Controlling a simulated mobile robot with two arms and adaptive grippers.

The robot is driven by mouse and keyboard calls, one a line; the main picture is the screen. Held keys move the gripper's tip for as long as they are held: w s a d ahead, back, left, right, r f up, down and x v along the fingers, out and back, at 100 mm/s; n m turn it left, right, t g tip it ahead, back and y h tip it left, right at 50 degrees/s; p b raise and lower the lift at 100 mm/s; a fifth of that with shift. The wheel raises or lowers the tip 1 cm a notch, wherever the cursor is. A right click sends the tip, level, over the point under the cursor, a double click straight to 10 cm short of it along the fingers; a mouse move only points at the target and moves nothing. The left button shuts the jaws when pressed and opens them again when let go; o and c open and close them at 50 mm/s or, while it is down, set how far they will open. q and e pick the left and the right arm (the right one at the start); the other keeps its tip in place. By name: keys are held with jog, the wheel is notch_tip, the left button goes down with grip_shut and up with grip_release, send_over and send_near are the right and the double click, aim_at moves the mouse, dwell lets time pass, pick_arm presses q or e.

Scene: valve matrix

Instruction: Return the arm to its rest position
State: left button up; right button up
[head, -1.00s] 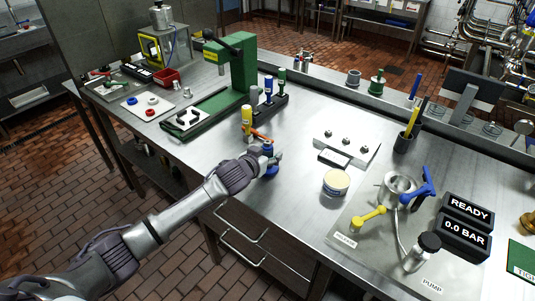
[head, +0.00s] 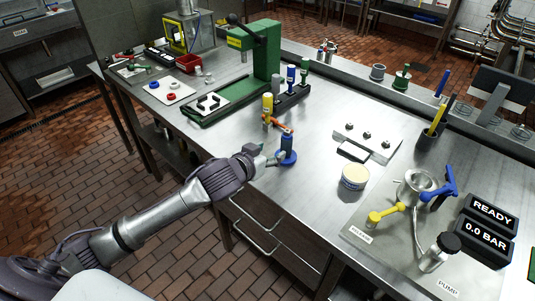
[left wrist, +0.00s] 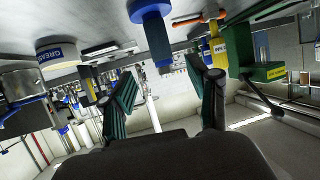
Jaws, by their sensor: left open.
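My left arm reaches in from the lower left in the head view. Its gripper (head: 274,157) is open and empty at the front edge of the bench (head: 315,205), just left of a blue upright piece with a round base (head: 288,150). In the left wrist view the two green-padded fingers (left wrist: 163,95) stand apart. The blue piece (left wrist: 154,35) shows beyond and between them, with nothing gripped. I cannot tell the exact gap to it. My right gripper is not in view.
A grease tin (head: 355,177) and pump plate (head: 400,245) stand to the right. A green press (head: 262,55) is at the back. Open floor lies left of the bench.

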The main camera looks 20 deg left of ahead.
pick_arm(q)
jog(key=shift+s+r, duration=0.1)
jog(key=shift+s, duration=0.2)
